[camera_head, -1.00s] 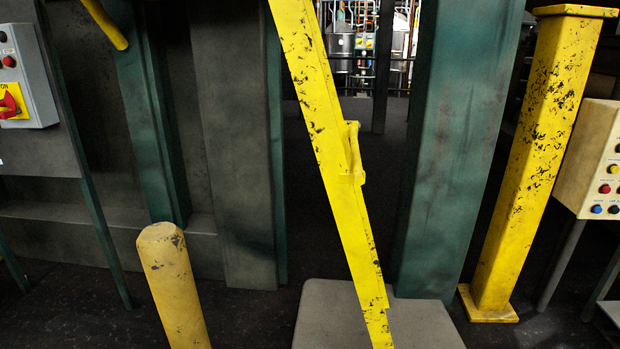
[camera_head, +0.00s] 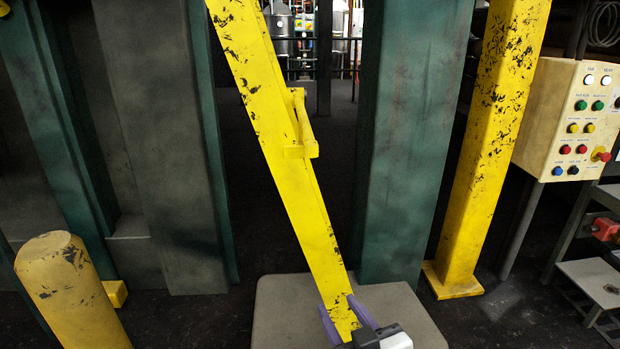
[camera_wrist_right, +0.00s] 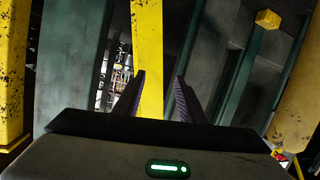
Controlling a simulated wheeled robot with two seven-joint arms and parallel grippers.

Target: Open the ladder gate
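A long yellow bar (camera_head: 275,140) with worn black patches slants down from the upper left to the bottom of the head view. It looks like part of the ladder gate. A yellow handle (camera_head: 301,125) is fixed on its right side. My right gripper (camera_head: 340,304) is at the bar's lower end, well below the handle, with its purple fingers apart. In the right wrist view the yellow bar (camera_wrist_right: 149,60) shows between the open fingertips (camera_wrist_right: 160,76). I cannot tell whether the fingers touch the bar. My left gripper is not in view.
A green column (camera_head: 415,140) and a yellow post (camera_head: 490,140) stand right of the bar. A control box (camera_head: 548,115) with coloured buttons is at the right. A short yellow bollard (camera_head: 68,290) stands at the lower left. A grey plate (camera_head: 275,310) lies on the dark floor.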

